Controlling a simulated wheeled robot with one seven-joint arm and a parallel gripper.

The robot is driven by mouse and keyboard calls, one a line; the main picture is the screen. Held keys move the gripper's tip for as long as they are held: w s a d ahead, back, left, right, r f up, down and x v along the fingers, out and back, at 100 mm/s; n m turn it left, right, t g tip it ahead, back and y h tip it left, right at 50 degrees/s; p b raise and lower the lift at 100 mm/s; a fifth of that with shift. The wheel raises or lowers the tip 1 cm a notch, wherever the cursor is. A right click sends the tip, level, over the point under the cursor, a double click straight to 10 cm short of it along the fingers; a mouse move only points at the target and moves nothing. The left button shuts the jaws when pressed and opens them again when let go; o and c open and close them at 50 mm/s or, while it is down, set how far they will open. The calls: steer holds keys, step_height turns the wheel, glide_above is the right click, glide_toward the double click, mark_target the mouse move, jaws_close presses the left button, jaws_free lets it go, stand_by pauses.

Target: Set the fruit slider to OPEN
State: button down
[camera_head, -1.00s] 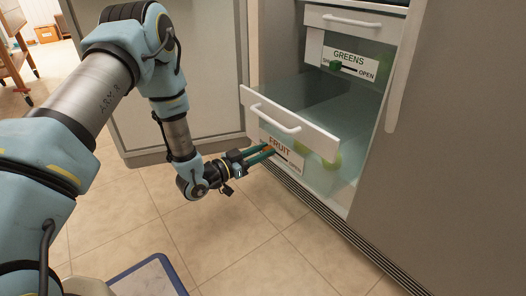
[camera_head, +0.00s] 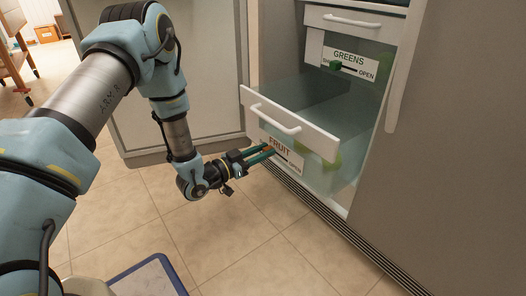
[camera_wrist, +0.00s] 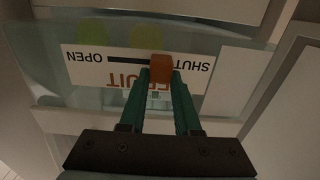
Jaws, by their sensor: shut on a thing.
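The fruit label plate (camera_head: 294,164) is on the front of the lower clear drawer, below a white handle. It also shows upside down in the wrist view (camera_wrist: 200,80), with OPEN at the left and SHUT at the right. The orange slider knob (camera_wrist: 160,66) sits on its dark track (camera_wrist: 125,60), towards the SHUT end, partly covering that word. My gripper (camera_head: 270,151) reaches the plate from the left in the head view. Its green fingers (camera_wrist: 161,84) are shut on the orange knob.
The lower drawer front (camera_head: 290,122) is pulled out. Above it is the greens drawer with its own green slider knob (camera_head: 336,66). The open fridge door (camera_head: 160,80) stands at the left behind my arm. Tiled floor (camera_head: 240,235) in front is clear.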

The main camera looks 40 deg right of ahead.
mark_target(287, 156)
steer(key=s+p, duration=0.1)
steer(key=s, duration=0.1)
steer(key=s+p, duration=0.1)
steer(key=s, duration=0.2)
steer(key=shift+s+a+r, duration=0.1)
steer(key=shift+s+a, duration=0.1)
steer(key=shift+s, duration=0.55)
steer(key=c, duration=0.6)
jaws_free()
steer(key=shift+w+a+p, duration=0.15)
steer(key=shift+a+p, duration=0.2)
steer(key=shift+a, duration=0.05)
steer(key=a+p, duration=0.3)
steer(key=a, duration=0.7)
steer(key=shift+w, duration=0.2)
